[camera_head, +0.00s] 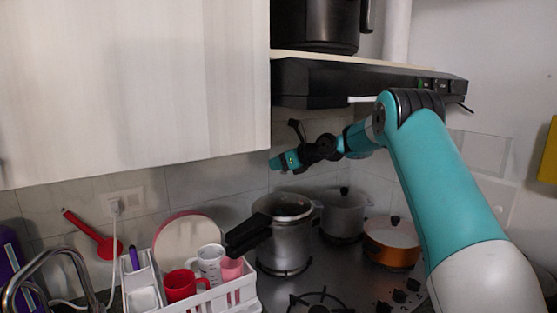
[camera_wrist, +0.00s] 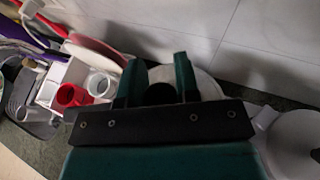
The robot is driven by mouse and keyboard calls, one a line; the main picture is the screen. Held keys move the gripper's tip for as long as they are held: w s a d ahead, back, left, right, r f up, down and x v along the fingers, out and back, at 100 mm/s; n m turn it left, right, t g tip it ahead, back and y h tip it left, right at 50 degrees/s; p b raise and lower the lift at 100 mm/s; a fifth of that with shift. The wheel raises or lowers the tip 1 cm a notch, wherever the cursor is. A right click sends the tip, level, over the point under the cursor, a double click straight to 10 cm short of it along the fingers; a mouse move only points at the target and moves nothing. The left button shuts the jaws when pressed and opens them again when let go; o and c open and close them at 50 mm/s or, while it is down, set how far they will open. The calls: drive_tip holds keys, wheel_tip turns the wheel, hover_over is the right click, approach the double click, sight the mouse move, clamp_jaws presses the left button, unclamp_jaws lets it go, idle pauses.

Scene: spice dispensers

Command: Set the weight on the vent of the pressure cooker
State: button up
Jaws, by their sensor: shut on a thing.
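The pressure cooker (camera_head: 287,245) is a tall silver pot on the hob, with a long black handle (camera_head: 248,235) pointing left. My gripper (camera_head: 274,163) is above the cooker, clearly apart from it. In the wrist view, my gripper's two teal fingers (camera_wrist: 158,82) are shut on a dark round thing, which I take to be the weight (camera_wrist: 160,94). The pale top of the cooker (camera_wrist: 208,86) shows behind and below the fingers. The weight is too small to make out in the head view, and the vent cannot be made out in either view.
A white rack (camera_head: 240,290) with a red mug (camera_head: 180,285) and other cups stands left of the cooker. A grey pot (camera_head: 343,212) and an orange pan (camera_head: 391,242) stand to its right. The black hood (camera_head: 330,84) and white cabinet (camera_head: 130,80) hang above.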

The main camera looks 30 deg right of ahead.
drive_tip(key=b, duration=0.2)
hover_over(279, 198)
drive_tip(key=shift+f, duration=2.95)
drive_tip(key=shift+r+p, duration=0.1)
drive_tip(key=shift+p, duration=0.2)
drive_tip(key=shift+f, duration=1.55)
drive_tip(key=o, duration=1.1)
drive_tip(key=shift+c, duration=0.2)
